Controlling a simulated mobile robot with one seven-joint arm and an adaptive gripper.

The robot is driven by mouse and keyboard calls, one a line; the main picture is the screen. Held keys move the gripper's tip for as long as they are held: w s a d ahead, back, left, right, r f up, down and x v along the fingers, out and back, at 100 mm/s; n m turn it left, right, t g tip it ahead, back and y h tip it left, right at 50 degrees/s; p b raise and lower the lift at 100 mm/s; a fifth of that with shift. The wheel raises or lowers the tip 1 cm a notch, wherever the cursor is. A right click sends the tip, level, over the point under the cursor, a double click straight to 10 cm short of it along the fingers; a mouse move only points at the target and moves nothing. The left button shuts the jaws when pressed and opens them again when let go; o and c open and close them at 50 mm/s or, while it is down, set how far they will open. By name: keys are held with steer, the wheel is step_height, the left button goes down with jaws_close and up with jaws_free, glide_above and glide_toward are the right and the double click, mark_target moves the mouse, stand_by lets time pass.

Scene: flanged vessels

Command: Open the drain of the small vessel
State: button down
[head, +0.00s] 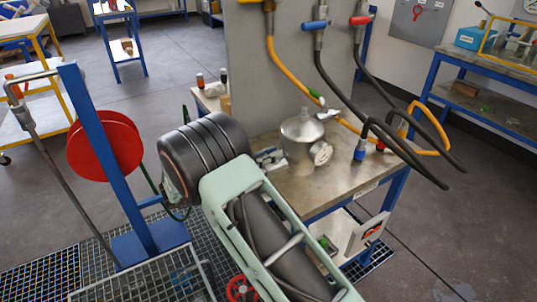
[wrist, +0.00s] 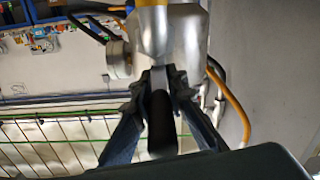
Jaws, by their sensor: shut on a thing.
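The small vessel (head: 298,147) is a silver metal pot with a lid, standing on the steel bench. A round gauge (head: 321,153) sticks out of its right side. My gripper (head: 270,158) is at the vessel's lower left side, partly hidden behind my arm. In the wrist view the vessel (wrist: 190,42) fills the top middle, with its gauge (wrist: 118,58) at left. There my gripper (wrist: 162,76) has its two fingers closed around a narrow grey metal piece by the vessel, apparently the drain handle. The fingers hide most of it, so its angle is unclear.
A grey panel (head: 255,65) stands behind the vessel with blue and red valves and hanging hoses. Black hoses (head: 385,130) and an orange hose reach over the bench's right side. A blue post with a red reel (head: 105,153) stands left of my arm.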

steer(key=shift+s+d+m+g, duration=0.1)
steer(key=shift+d+m+g, duration=0.1)
steer(key=shift+m+g, duration=0.15)
stand_by(0.4)
steer(key=c, duration=1.9)
jaws_free()
steer(key=shift+a, duration=0.1)
steer(key=shift+a, duration=0.25)
steer(key=v, duration=1.1)
steer(key=shift+s+a+f, duration=0.15)
steer(key=shift+s+a, duration=0.05)
